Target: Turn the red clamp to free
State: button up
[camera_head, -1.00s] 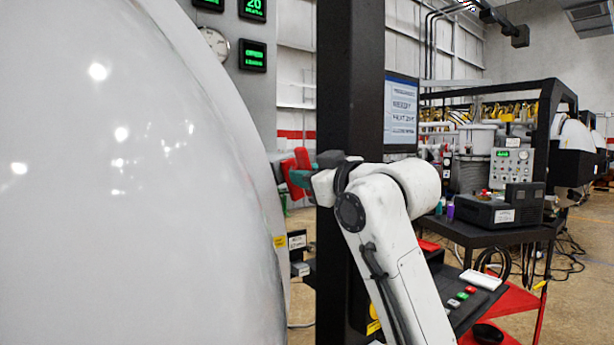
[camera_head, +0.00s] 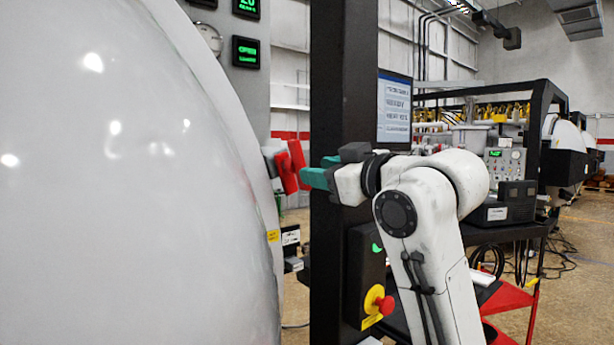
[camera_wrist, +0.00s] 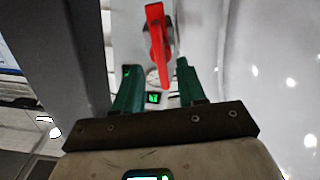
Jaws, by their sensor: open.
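The red clamp (camera_head: 289,166) sits at the edge of the large white furnace door (camera_head: 120,200), on a grey mount. In the wrist view the red clamp (camera_wrist: 157,45) stands nearly upright, slightly tilted, ahead of the fingertips.
A dark upright post (camera_head: 338,120) stands behind my gripper. Green displays (camera_head: 248,52) hang on the furnace wall. A dark bench with equipment (camera_head: 520,205) stands at the right.

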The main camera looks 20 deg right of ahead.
jog(key=shift+b+v, duration=0.3)
jog(key=shift+v, duration=1.85)
jog(key=s+d+f+m+g+h, duration=0.1)
jog(key=s+f+m+g+h, duration=0.15)
jog(key=f, duration=1.65)
jog(key=s+f+m+g+h, duration=0.1)
jog(key=s+f+m+g, duration=0.25)
jog(key=f, duration=1.65)
jog(key=s+f+m+g, duration=0.1)
jog(key=s+f+g, duration=0.5)
jog(key=s+f, duration=1.05)
jog(key=s+d+f+g+h, duration=0.1)
jog(key=s+f, duration=0.3)
jog(key=s, duration=0.4)
jog(key=s+d+f+g+h, duration=0.1)
jog(key=s+d+f+g, duration=0.1)
jog(key=s, duration=0.6)
notch_tip(320, 180, down, 2)
jog(key=shift+f+m+g, duration=0.1)
jog(key=shift+m+g, duration=0.3)
jog(key=shift+g, duration=0.2)
jog(key=shift+s+d, duration=0.1)
jog(key=shift+s, duration=0.05)
